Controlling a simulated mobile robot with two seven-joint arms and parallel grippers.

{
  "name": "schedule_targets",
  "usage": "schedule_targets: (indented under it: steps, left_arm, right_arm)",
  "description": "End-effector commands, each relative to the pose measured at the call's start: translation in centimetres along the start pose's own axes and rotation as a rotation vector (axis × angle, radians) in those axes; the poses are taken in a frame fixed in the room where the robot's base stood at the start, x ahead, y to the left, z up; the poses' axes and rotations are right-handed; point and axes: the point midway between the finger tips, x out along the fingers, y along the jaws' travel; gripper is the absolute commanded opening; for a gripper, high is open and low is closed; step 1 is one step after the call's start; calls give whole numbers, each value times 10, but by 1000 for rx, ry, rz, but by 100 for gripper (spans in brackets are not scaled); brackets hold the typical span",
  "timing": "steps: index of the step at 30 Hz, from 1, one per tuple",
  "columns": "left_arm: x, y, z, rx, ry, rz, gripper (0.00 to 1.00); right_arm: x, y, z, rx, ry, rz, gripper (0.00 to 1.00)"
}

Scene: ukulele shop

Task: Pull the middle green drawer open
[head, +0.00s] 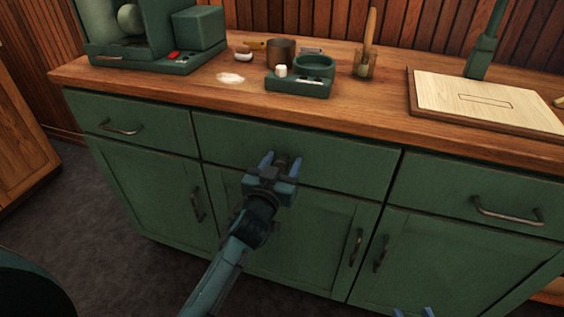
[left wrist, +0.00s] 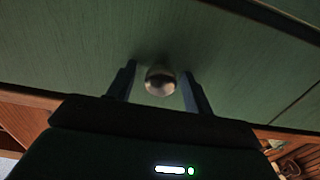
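The middle green drawer (head: 345,165) is flush with the cabinet front, below the wooden counter. My left gripper (head: 281,163) is at its front, with its fingers apart. In the left wrist view a round metal handle part (left wrist: 160,80) sits between the two fingers of the left gripper (left wrist: 160,88), with a small gap visible on each side. In the head view the gripper mostly hides this handle. The tips of my right gripper (head: 412,312) show at the bottom edge, apart, with nothing seen between them; the rest is out of frame.
Side drawers with bar handles (head: 122,128) (head: 507,213) flank the middle one. Cabinet doors with handles (head: 355,248) lie below. The counter (head: 215,100) holds a green machine, a green tray (head: 297,86), cups and a pale board (head: 487,105). Dark floor (head: 110,255) is open at left.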

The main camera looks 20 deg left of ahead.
Motion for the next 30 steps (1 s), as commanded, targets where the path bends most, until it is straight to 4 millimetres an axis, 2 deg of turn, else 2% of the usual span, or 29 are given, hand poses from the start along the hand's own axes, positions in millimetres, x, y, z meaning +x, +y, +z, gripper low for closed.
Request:
schedule_targets:
  steps: [2, 18, 30]
  left_arm:
    - [0, 0, 0, 0, 0, 0, 46]
    - [0, 0, 0, 0, 1, 0, 2]
    - [-1, -4, -1, 0, 1, 0, 0]
  right_arm:
    - [0, 0, 0, 0, -1, -1, 36]
    - [-1, -1, 2, 3, -5, -1, 36]
    - [-2, -1, -1, 5, -3, -1, 36]
